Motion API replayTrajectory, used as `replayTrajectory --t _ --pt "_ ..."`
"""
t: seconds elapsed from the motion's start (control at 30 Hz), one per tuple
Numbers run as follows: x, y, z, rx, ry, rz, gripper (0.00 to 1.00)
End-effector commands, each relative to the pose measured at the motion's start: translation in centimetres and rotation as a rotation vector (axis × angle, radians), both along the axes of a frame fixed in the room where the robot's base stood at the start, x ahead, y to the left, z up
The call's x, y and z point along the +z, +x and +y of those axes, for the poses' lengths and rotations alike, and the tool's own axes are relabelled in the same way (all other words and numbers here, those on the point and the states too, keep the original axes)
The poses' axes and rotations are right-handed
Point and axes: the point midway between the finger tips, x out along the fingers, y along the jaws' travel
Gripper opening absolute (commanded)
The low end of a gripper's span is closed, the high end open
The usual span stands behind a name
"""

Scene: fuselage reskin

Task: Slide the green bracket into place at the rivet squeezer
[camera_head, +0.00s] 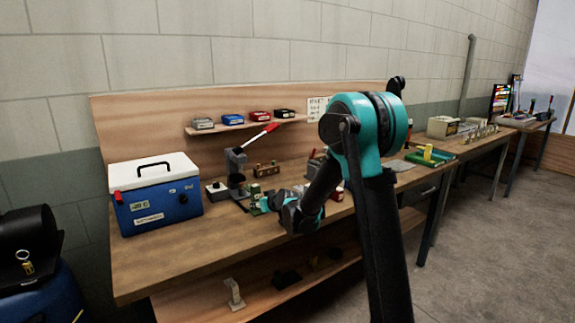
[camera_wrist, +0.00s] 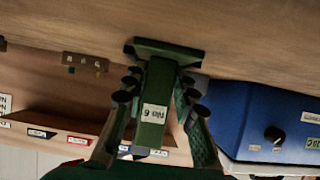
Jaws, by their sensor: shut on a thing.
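A green bracket (camera_wrist: 158,80) with a white label and a wider flange at its far end is between the fingers of my gripper (camera_wrist: 160,92) in the wrist view. My gripper is shut on it. In the head view my gripper (camera_head: 270,203) is low over the workbench, and the bracket (camera_head: 255,198) shows as a small green piece at its tip. The rivet squeezer (camera_head: 237,163), grey with a raised red handle, stands on the bench just behind and left of the bracket. I cannot tell whether bracket and squeezer touch. The squeezer is not clearly visible in the wrist view.
A blue cooler with a white lid (camera_head: 160,207) stands at the bench's left end. A wooden block with holes (camera_head: 266,169) is behind the gripper. A wall shelf (camera_head: 245,124) holds several small boxes. The bench front left (camera_head: 190,255) is clear.

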Motion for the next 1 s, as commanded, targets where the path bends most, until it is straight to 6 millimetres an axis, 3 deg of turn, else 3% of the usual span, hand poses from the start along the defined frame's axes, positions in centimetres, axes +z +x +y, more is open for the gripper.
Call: replayTrajectory --t 1.0 --pt "0.0 2.5 1.7 0.0 0.0 0.0 0.0"
